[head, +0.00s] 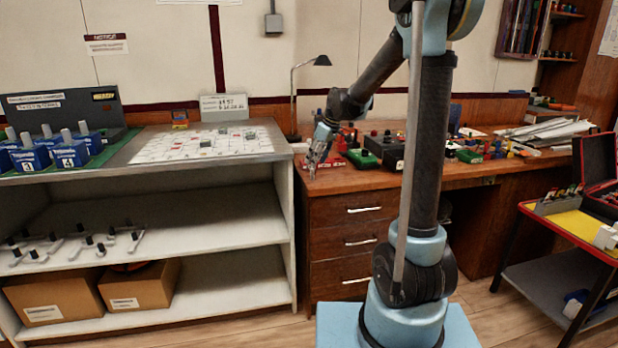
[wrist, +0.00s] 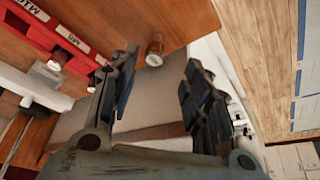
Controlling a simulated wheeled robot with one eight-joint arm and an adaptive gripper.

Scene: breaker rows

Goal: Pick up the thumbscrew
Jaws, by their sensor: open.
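A small brass-coloured cylinder, which looks like the thumbscrew (wrist: 154,50), stands at the edge of the wooden desk top in the wrist view. My gripper (wrist: 161,68) is open, with one dark padded finger on each side of the picture below it. The thumbscrew shows in the gap just past the fingertips, closer to the left finger. Nothing is held. In the head view my gripper (head: 316,160) points down over the left front corner of the desk (head: 365,182). I cannot make out the thumbscrew there.
A red labelled rail (wrist: 65,40) lies left of the thumbscrew in the wrist view. A green-based box with a red button (head: 364,158) and a dark box (head: 388,148) stand right of my gripper. A lamp (head: 294,100) rises behind it. The shelf unit (head: 285,150) adjoins on the left.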

